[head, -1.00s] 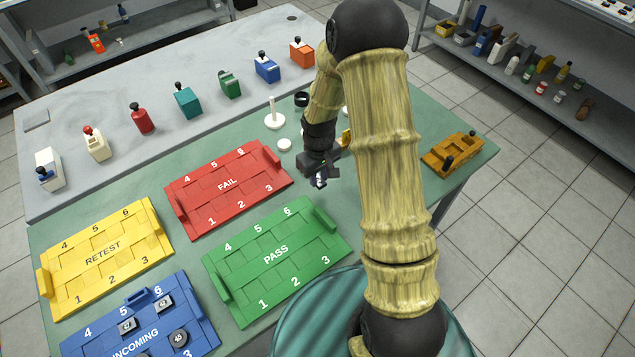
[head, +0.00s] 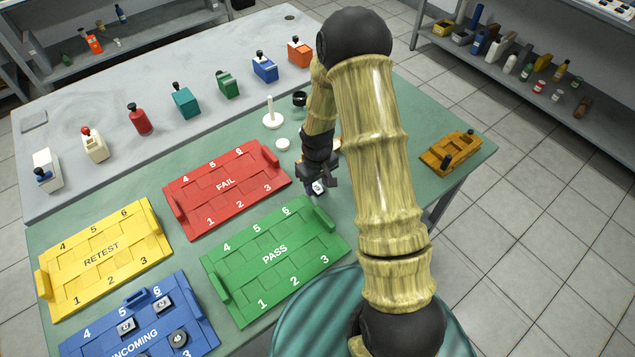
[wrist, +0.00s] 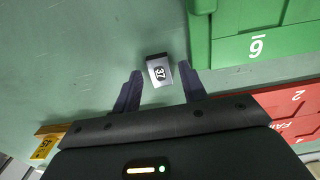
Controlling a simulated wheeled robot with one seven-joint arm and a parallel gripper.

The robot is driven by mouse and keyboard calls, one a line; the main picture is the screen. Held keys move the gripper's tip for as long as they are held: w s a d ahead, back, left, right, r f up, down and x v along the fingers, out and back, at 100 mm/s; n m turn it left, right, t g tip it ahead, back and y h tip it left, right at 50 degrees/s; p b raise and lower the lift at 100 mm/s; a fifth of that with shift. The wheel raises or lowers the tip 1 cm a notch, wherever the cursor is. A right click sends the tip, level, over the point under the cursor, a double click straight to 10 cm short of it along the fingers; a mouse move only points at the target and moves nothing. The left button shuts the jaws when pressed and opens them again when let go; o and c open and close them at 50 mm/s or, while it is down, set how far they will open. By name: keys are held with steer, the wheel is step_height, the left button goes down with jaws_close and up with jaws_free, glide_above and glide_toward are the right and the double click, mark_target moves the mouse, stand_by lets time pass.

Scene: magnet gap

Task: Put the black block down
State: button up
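A small block (wrist: 159,71) with a light grey face, a dark "37" label and a dark edge lies on the green mat (wrist: 90,60) in the wrist view. My gripper (wrist: 160,72) is open, with one finger on each side of the block and a gap to both. In the head view the block (head: 318,187) shows at the tip of my gripper (head: 318,182), right of the red FAIL tray and above the green PASS tray. Whether its underside rests fully on the mat is hard to tell.
The green PASS tray (head: 226,287) lies close by; its corner is beside my right finger in the wrist view. The red FAIL tray (head: 180,205) is to the left. A white peg stand (head: 272,121) and a wooden fixture (head: 440,160) stand farther off.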

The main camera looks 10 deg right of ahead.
mark_target(317, 188)
steer(key=shift+r, duration=0.15)
step_height(317, 188, up, 12)
stand_by(0.7)
stand_by(0.4)
steer(key=s+r+m+t, duration=0.1)
steer(key=s+r+m, duration=0.1)
steer(key=s+r, duration=0.2)
steer(key=s+d+r+m+t, duration=0.1)
steer(key=s+r, duration=0.4)
steer(key=s, duration=0.6)
steer(key=shift+s+m+t, duration=0.15)
steer(key=shift+m+t, duration=0.15)
steer(key=shift+m, duration=0.5)
steer(key=shift+c, duration=0.9)
steer(key=shift+d+f, duration=0.1)
